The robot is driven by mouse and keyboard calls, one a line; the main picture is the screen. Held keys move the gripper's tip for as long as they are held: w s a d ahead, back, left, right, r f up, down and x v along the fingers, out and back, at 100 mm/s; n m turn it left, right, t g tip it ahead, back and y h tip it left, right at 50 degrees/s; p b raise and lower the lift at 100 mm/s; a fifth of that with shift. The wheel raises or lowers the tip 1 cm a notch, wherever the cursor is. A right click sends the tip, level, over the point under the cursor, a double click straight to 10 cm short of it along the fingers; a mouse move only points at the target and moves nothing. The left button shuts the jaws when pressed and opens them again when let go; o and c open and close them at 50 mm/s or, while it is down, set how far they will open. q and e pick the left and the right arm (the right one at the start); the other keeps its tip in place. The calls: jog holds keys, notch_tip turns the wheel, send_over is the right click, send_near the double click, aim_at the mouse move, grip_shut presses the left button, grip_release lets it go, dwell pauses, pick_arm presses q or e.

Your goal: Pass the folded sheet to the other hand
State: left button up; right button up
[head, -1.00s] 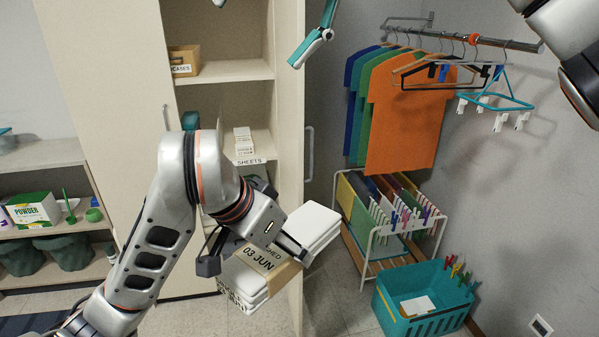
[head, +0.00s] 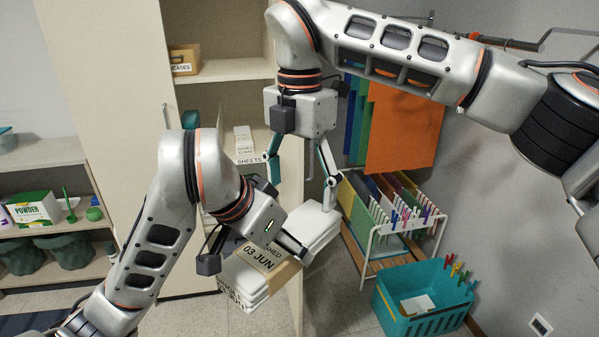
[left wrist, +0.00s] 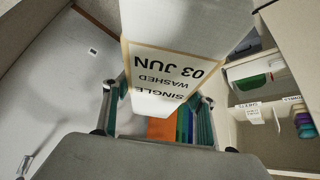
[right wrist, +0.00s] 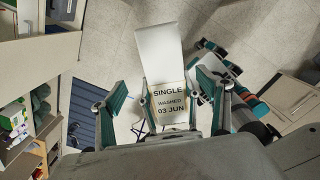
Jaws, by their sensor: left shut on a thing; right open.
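The folded sheet (head: 318,226) is a white stack with a tan paper band (head: 262,258) reading "03 JUN". My left gripper (head: 255,253) is shut on it and holds it tilted in the air. In the left wrist view the sheet (left wrist: 180,30) lies between the fingers, its label upside down. My right gripper (head: 302,182) points down just above and behind the sheet, fingers spread and empty. In the right wrist view the sheet (right wrist: 160,52) shows beyond the open fingers, with the label "SINGLE WASHED 03 JUN" facing me. I cannot tell whether the right fingers touch it.
The open closet shelves (head: 225,95) stand behind, with a "SHEETS" label. A file rack (head: 395,225) and a teal basket (head: 425,310) with clothes pegs stand on the floor at right.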

aim_at(299, 221)
notch_tip(299, 221, down, 9)
jog(key=shift+f, duration=0.1)
dwell(0.3)
jog(key=c, duration=1.4)
pick_arm(q)
jog(key=o, duration=1.7)
jog(key=shift+d, duration=0.1)
jog(key=shift+c, duration=0.2)
pick_arm(e)
jog(key=shift+a, duration=0.1)
jog(key=shift+c, duration=1.3)
pick_arm(q)
jog(key=shift+r, duration=0.1)
